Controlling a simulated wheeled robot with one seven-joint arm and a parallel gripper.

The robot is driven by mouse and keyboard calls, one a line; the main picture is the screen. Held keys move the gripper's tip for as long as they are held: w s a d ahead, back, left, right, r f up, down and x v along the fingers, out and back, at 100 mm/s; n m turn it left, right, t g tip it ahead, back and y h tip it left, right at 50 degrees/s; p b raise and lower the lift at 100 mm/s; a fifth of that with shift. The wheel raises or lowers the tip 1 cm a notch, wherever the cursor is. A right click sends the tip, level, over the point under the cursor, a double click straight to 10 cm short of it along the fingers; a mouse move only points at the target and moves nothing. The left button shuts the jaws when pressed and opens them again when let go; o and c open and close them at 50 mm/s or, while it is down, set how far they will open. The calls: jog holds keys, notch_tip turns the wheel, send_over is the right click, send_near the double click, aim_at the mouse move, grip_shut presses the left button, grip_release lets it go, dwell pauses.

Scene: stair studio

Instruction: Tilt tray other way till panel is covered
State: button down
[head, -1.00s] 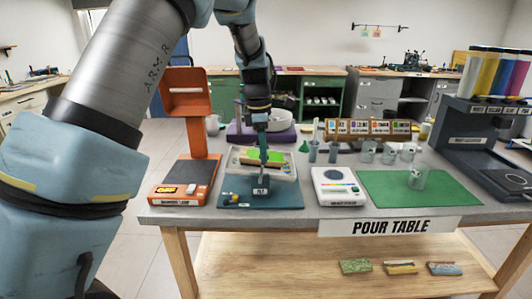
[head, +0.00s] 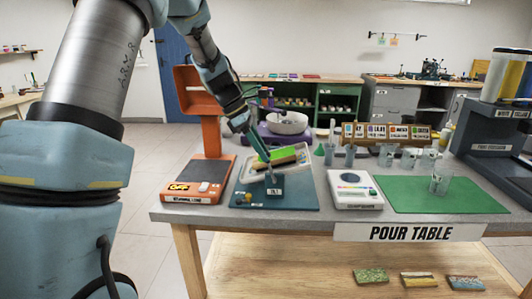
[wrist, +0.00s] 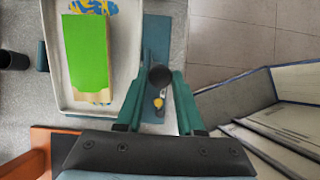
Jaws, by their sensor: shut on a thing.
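The white tray (head: 310,158) stands on the blue tilt base (head: 300,197), with its right side higher than its left in the head view. The panel (head: 283,161) lies inside it. In the wrist view the panel (wrist: 86,50) has a bright green top, with bare wood showing along its right side and near end. Blue and yellow paint (wrist: 98,5) shows on the tray floor beyond it. My gripper (head: 270,176) is at the tray's front. In the wrist view my gripper (wrist: 158,88) is shut around a dark round handle (wrist: 160,77).
An orange stand with a flat base (head: 195,182) is left of the tilt base. Several cups and a purple-based bowl (head: 288,122) stand behind.

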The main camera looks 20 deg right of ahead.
jog(key=shift+w+a+f+h, duration=0.15)
jog(key=shift+a+h, duration=0.1)
jog(key=shift+h, duration=0.15)
dwell(0.3)
jog(key=c, duration=0.5)
grip_release()
jog(key=shift+c, duration=0.2)
jog(key=b+v, duration=0.2)
jog(key=v, duration=0.9)
jog(key=shift+f, duration=0.1)
jog(key=s+a+f+m+t+y, duration=0.1)
jog(key=s+a+f+m, duration=0.3)
jog(key=a, duration=0.4)
jog(key=s+a+f+m+t+y, duration=0.1)
jog(key=s+a+f+m+y, duration=0.2)
jog(key=a, duration=0.6)
jog(key=s+a+f+m+t+y, duration=0.2)
jog(key=s+a+f+m, duration=0.5)
jog(key=s+a, duration=0.1)
jog(key=shift+s+a, duration=0.25)
jog(key=shift+s, duration=0.15)
